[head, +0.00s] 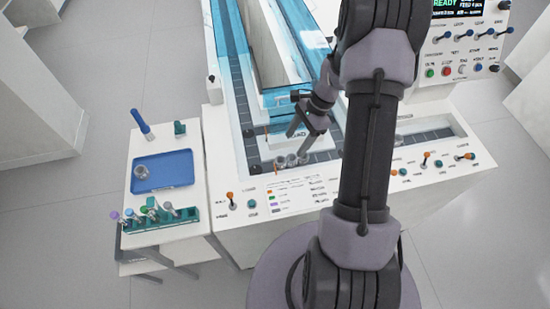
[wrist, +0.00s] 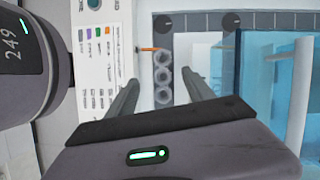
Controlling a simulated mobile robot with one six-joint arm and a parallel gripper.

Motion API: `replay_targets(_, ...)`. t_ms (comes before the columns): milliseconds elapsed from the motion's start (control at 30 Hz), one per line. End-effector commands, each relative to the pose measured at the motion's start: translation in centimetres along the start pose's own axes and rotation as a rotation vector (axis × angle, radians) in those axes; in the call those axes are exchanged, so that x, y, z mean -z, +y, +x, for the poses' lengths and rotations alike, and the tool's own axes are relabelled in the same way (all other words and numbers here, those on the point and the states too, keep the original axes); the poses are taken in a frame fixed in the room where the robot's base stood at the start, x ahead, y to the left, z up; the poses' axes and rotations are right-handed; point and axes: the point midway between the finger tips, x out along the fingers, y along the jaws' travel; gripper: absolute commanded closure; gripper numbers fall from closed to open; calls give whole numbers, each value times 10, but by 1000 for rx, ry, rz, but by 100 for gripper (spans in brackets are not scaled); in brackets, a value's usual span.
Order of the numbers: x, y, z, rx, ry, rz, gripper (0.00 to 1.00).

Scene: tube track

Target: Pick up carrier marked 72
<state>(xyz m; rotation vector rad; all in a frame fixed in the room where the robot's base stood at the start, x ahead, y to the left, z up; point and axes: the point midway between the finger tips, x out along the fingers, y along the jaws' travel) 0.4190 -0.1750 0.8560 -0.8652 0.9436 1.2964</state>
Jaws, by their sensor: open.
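Three small grey round carriers (head: 291,160) stand in a row on the dark track at the front of the machine. They also show in the wrist view as a column of open-topped rings (wrist: 162,76). No number can be read on any of them, so I cannot tell which is marked 72. My gripper (head: 298,143) is open and empty, pointing down just behind and above the row. In the wrist view its two fingers (wrist: 160,82) lie to either side of the column, with a gap on each side.
A thin orange piece (wrist: 150,49) lies beside the row's end. Blue clear covers (head: 283,98) rise behind my gripper. The machine's front panel (head: 300,190) has labels and levers. A side table holds a blue tray (head: 165,165) and a green rack (head: 165,222) with several tubes.

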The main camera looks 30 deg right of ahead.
Motion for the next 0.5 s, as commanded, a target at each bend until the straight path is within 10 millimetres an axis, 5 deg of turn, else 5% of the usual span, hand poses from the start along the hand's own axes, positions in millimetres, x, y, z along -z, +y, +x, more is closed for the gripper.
replay_targets(100, 1, 0, 34, -2, 0, -2, 39)
replay_targets(367, -2, -2, 61, -1, 0, -3, 39)
replay_targets(500, -7, -6, 90, -2, 0, -3, 39)
